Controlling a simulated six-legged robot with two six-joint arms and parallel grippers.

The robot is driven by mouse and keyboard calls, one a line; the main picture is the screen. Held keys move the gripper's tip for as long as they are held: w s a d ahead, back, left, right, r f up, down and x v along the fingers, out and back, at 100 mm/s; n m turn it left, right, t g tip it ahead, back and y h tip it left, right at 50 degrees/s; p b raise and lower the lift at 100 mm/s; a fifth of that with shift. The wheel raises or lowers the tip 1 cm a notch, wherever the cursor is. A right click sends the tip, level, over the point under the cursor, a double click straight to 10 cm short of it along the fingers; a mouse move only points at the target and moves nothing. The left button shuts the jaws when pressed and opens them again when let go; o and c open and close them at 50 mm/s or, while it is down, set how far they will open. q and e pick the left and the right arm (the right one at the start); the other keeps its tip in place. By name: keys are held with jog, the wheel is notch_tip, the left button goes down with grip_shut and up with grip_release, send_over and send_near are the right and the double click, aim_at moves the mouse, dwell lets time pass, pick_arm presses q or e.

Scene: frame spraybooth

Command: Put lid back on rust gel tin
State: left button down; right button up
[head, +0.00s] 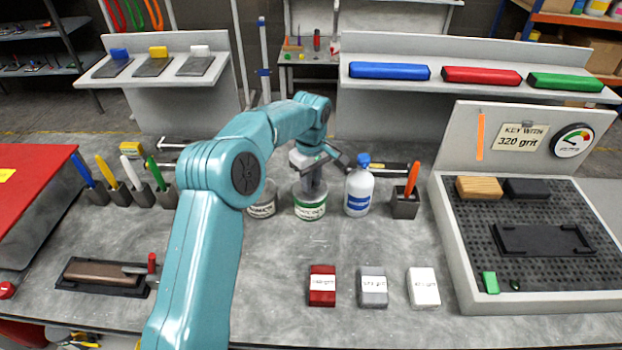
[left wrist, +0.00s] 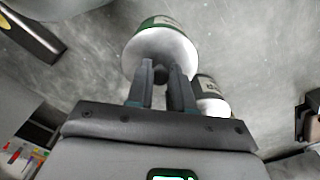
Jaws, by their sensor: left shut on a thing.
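My left gripper (head: 311,183) points down over a tin with a green-banded label (head: 310,208), in the middle of the bench. In the left wrist view, the fingers (left wrist: 163,80) are shut on the dark knob of a pale round lid (left wrist: 160,48). The lid lines up with the top of the green-banded tin, whose label (left wrist: 160,21) shows past its edge. I cannot tell if the lid rests on the rim or hangs just above it. The label is too small to read surely. My right gripper is not in view.
A second tin with a dark label (head: 262,204) stands close left, partly behind my arm. A white bottle with a blue cap (head: 358,192) stands close right. Beyond it is a grey holder with an orange marker (head: 405,205). Red, grey and white blocks (head: 373,288) lie in front, with clear bench between.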

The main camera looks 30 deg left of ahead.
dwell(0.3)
pick_arm(q)
jog(key=shift+c, duration=2.3)
grip_release()
jog(key=shift+r+p, duration=2.85)
jog(key=shift+r, duration=0.65)
grip_shut()
jog(key=shift+f, duration=0.3)
